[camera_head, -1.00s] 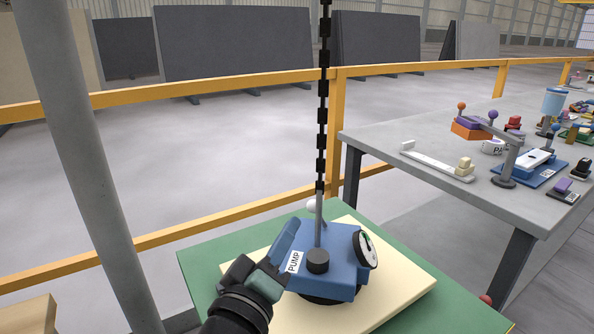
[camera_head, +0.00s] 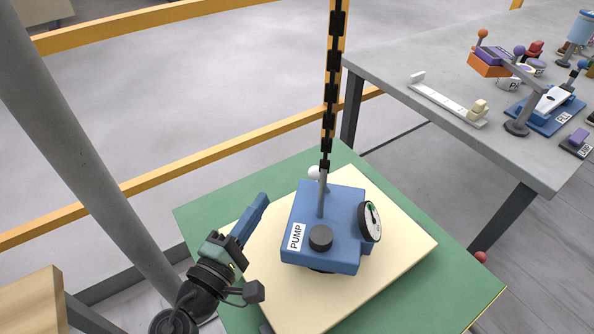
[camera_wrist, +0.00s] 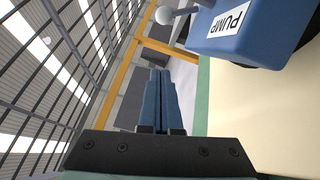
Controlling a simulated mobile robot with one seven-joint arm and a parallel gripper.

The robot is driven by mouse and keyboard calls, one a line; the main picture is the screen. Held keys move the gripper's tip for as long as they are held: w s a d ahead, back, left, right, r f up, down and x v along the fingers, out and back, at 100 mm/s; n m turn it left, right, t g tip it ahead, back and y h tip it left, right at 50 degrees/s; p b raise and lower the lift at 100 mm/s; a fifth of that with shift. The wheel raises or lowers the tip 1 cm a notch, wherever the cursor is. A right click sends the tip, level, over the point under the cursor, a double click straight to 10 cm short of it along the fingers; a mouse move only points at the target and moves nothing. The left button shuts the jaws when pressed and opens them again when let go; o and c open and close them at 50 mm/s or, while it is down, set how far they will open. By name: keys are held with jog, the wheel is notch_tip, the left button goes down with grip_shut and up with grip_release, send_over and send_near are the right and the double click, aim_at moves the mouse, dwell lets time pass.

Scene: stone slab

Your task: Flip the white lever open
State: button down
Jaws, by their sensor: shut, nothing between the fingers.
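The blue pump (camera_head: 325,225) stands on a cream board with a PUMP label on its side. A white ball-shaped knob (camera_head: 314,172), seemingly the end of the white lever, shows behind the pump; its stem is mostly hidden in the head view. In the wrist view the white knob (camera_wrist: 164,15) sits on a short grey stem at the pump's edge, at the top. My gripper (camera_head: 262,199) is left of the pump, apart from it and from the knob. Its blue fingers (camera_wrist: 161,76) are shut together and empty, and point toward the back.
The cream board (camera_head: 385,265) lies on a green tabletop (camera_head: 450,290). A dark chain (camera_head: 330,90) hangs down above the pump. A gauge (camera_head: 370,221) is on the pump's right. A grey pole (camera_head: 75,150) stands left. A cluttered grey table (camera_head: 400,58) is at right.

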jog(key=shift+w, duration=0.1)
jog(key=x, duration=1)
jog(key=shift+s+d+r+p, duration=0.2)
jog(key=shift+s+d+p, duration=0.2)
jog(key=shift+s+d, duration=0.35)
jog(key=shift+s+d+r+p, duration=0.2)
jog(key=shift+s+d+p, duration=0.2)
jog(key=shift+s+d, duration=0.3)
